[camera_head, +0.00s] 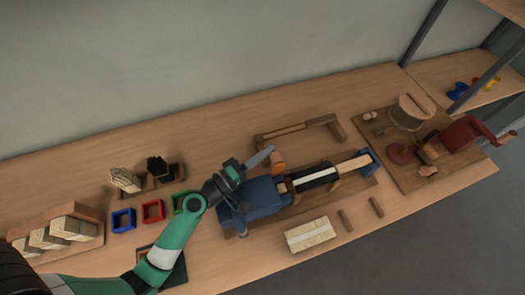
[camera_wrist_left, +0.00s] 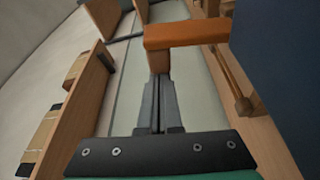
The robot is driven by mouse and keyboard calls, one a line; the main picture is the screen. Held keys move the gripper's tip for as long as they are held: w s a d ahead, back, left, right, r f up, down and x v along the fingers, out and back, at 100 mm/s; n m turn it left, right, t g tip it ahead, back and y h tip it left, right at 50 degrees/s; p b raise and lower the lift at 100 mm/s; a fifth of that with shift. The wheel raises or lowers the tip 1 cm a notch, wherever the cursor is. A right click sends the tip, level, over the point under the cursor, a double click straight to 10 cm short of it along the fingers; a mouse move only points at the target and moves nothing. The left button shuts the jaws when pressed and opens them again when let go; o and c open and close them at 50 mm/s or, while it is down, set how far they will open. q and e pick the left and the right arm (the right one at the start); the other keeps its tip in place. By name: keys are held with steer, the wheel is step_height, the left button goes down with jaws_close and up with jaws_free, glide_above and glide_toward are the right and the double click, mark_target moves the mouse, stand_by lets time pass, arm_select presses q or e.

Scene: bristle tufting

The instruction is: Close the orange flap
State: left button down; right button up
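The orange flap (camera_head: 278,168) sticks out at the back side of the blue machine body (camera_head: 262,194), near the middle of the bench. In the left wrist view the flap (camera_wrist_left: 187,33) is an orange bar reaching leftward from beside the dark blue body (camera_wrist_left: 285,60). My left gripper (camera_head: 268,152) is at the back of the machine, close to the flap. Its fingers (camera_wrist_left: 158,78) are together, with nothing seen between them, and their tips are just below the bar in the wrist picture. I cannot tell whether they touch it. My right gripper is not in view.
A wooden frame (camera_head: 300,131) lies behind the machine. Blue (camera_head: 123,220), red (camera_head: 152,211) and green (camera_head: 181,203) trays are at left. A pale block (camera_head: 310,235) lies in front. A board with a dark red device (camera_head: 462,133) is at right.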

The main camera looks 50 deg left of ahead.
mark_target(276, 164)
arm_select(q)
steer(key=shift+s+d+r+m, duration=0.2)
steer(key=shift+s+d+m, duration=0.1)
steer(key=shift+d, duration=0.45)
steer(key=shift+s+d+r+m, duration=0.2)
steer(key=shift+s+d, duration=0.1)
steer(key=shift+d, duration=0.4)
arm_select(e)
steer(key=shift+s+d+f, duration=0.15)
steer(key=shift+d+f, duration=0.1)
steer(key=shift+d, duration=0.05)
